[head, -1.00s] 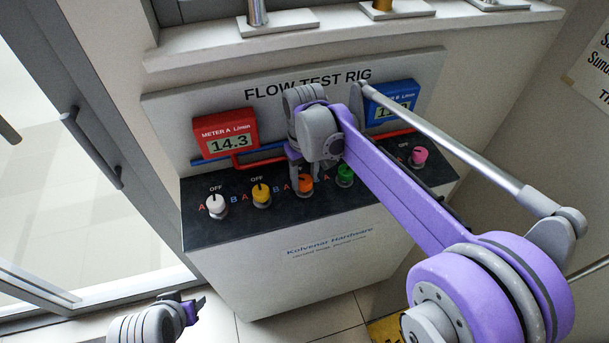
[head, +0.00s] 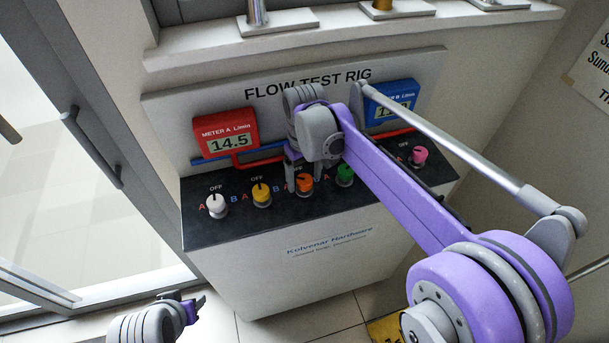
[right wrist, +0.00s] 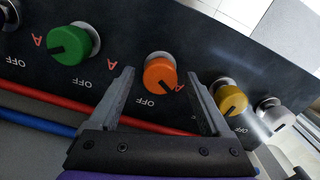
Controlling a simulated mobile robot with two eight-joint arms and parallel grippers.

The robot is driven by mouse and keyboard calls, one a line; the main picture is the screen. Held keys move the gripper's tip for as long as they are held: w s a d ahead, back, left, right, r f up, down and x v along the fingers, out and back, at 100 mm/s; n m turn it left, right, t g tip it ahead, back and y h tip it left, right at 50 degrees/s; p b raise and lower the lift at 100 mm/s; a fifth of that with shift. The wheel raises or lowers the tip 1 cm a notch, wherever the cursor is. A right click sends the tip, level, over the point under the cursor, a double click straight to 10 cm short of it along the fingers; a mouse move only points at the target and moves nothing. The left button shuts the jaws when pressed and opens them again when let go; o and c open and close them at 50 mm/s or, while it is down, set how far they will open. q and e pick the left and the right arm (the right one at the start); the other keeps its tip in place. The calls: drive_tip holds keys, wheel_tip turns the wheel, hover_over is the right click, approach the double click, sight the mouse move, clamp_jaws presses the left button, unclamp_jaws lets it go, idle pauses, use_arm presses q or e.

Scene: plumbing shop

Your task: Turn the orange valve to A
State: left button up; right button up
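The orange valve (head: 305,184) is a round knob on the rig's sloping black panel, with OFF above it in the head view. In the right wrist view the orange valve (right wrist: 160,75) sits between the two open fingers of my right gripper (right wrist: 161,82), with a gap on each side. In the head view my right gripper (head: 307,178) partly covers the area behind the knob. My left gripper (head: 196,305) hangs low at the bottom left, away from the panel.
Yellow (head: 261,194) and white (head: 216,205) knobs stand left of the orange one. Green (head: 345,174) and pink (head: 419,156) knobs stand to its right. Red meter A (head: 226,134) reads 14.5; blue meter B (head: 391,102) is partly hidden by my arm. Pipes run behind the knobs.

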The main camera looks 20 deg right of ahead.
sight(305, 179)
drive_tip(key=shift+r, duration=0.1)
wheel_tip(305, 179, up, 11)
drive_tip(key=shift+f+p, duration=0.2)
drive_tip(key=shift+p, duration=0.25)
idle(0.4)
